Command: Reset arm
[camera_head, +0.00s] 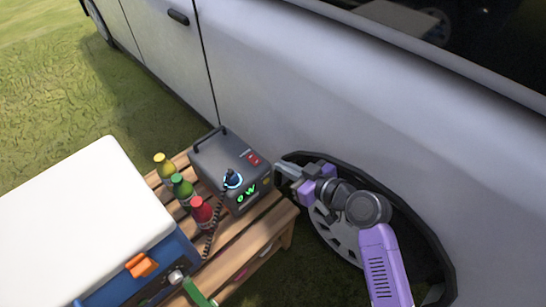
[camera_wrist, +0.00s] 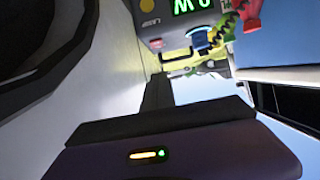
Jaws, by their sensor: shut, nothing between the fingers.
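The arm reaches up from the bottom right, in front of the car's wheel. I cannot tell whether the fingertips touch the box.
The grey box (camera_head: 222,165) with a green display and coiled cable stands on a wooden table (camera_head: 262,243). Yellow, green and red bottles (camera_head: 182,188) stand beside it. A white-lidded blue cooler (camera_head: 85,215) is at left. A silver car (camera_head: 330,90) with a wheel (camera_head: 335,235) fills the back and right.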

